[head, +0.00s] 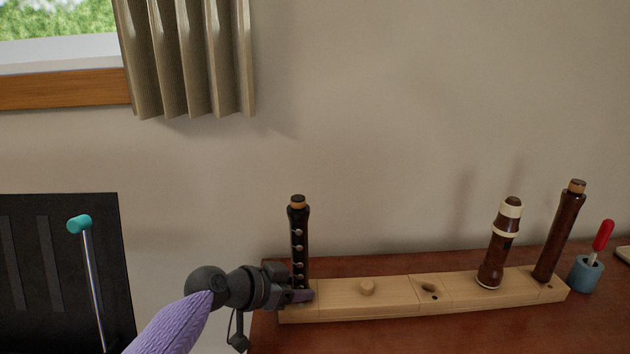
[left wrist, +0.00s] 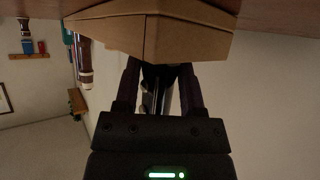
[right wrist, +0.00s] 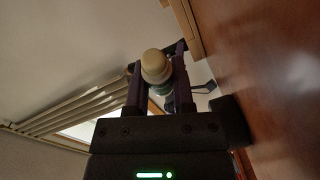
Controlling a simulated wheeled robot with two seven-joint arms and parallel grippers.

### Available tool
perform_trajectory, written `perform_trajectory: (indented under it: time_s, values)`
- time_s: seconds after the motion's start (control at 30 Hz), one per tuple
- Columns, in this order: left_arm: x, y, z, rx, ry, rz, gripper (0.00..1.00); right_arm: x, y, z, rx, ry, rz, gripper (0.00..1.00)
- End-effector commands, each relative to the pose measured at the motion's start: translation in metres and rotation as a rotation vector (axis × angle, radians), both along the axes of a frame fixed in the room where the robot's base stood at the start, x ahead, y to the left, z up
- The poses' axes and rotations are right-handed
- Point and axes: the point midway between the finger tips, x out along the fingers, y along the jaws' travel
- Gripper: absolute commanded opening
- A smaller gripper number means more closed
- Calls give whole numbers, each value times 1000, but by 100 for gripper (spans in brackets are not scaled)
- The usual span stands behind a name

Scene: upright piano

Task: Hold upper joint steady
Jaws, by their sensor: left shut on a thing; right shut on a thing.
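The upper joint (head: 299,245) is a black tube with silver keys and a cork-coloured top. It stands upright at the left end of the wooden stand (head: 390,296). My left gripper (head: 302,296) is shut on its lower part, just above the stand. In the left wrist view the dark joint (left wrist: 158,98) shows between the fingers, below the stand (left wrist: 185,35). My right gripper (right wrist: 160,82) shows only in the right wrist view. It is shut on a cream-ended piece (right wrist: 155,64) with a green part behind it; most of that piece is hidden.
A blue cup (head: 586,272) holds a red-handled tool (head: 603,236). A teal-headed metal rod (head: 88,265) is at left.

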Motion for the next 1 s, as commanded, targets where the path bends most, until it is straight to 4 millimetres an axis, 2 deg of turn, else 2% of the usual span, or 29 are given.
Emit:
perform_trajectory:
  time_s: [0.2, 0.27, 0.37, 0.5, 0.8, 0.9, 1.0]
  values:
    - [0, 0, 0, 0, 0, 0, 0, 8, 7, 7, -3, -15, 24, 0]
    - [0, 0, 0, 0, 0, 0, 0, 18, 17, 16, -9, -34, 60, 0]
    - [0, 0, 0, 0, 0, 0, 0, 41, 43, 39, -24, -79, 168, 0]
    - [0, 0, 0, 0, 0, 0, 0, 67, 84, 76, -35, -148, 378, 0]
    - [0, 0, 0, 0, 0, 0, 0, 99, 154, 138, 34, -312, 889, 0]
    - [0, 0, 0, 0, 0, 0, 0, 111, 167, 153, 91, -377, 1059, 0]
    - [0, 0, 0, 0, 0, 0, 0, 122, 166, 164, 135, -424, 1149, 0]
